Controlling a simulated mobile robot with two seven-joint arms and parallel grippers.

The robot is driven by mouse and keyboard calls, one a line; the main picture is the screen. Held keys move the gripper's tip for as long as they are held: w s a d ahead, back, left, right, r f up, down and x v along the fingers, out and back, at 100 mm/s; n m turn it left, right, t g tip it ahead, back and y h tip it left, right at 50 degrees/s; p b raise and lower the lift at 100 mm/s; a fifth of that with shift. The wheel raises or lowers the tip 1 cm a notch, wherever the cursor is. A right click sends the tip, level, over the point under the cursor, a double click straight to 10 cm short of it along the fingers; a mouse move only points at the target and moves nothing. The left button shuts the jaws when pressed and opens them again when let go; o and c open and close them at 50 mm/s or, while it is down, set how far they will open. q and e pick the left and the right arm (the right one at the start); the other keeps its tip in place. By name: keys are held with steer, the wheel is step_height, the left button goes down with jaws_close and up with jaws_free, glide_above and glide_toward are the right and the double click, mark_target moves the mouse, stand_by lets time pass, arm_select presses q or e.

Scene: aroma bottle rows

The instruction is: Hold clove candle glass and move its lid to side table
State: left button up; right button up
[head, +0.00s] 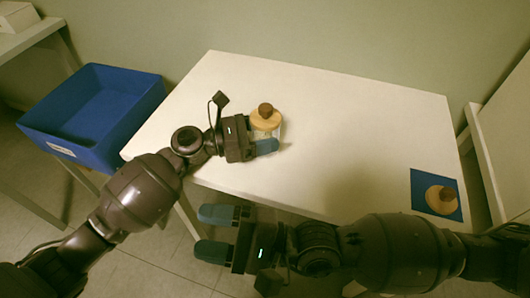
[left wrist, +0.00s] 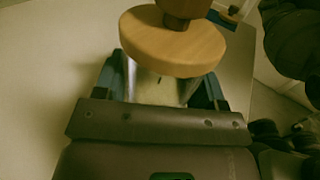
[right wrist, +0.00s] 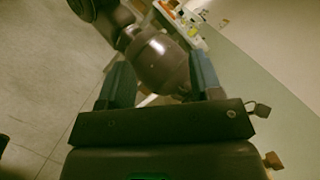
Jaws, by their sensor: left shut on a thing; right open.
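The candle glass (head: 277,131) stands on the white table (head: 340,110), mostly hidden by my left gripper (head: 266,142). Its round wooden lid (head: 265,119) with a dark brown knob sits on top. In the left wrist view the lid (left wrist: 173,45) covers the top of the glass (left wrist: 155,88), which is between the two fingers. My left gripper is shut on the glass. My right gripper (head: 213,231) is open and empty, in front of the table's near edge and apart from the glass. Its spread fingers also show in the right wrist view (right wrist: 160,80).
A blue mat (head: 421,181) with another round, dark-knobbed wooden lid (head: 441,200) on it lies at the table's right end. A blue bin (head: 65,140) is left of the table. White furniture stands at far left (head: 30,38) and far right (head: 500,130). The table's middle is clear.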

steer(key=w+d+r+m+t+h, duration=0.1)
steer(key=w+r+m+t+h, duration=0.45)
steer(key=m+t, duration=1)
steer(key=m+t+h, duration=0.2)
steer(key=m+h, duration=1)
steer(key=h, duration=0.2)
glide_toward(266, 112)
steer(key=r, duration=0.2)
steer(key=f+g, duration=0.1)
steer(key=shift+m+h, duration=0.25)
steer(key=shift+m, duration=0.1)
steer(key=w, duration=1.1)
steer(key=shift+w+a, duration=0.15)
steer(key=shift+a, duration=0.05)
steer(key=shift+c, duration=0.4)
steer(key=c, duration=1)
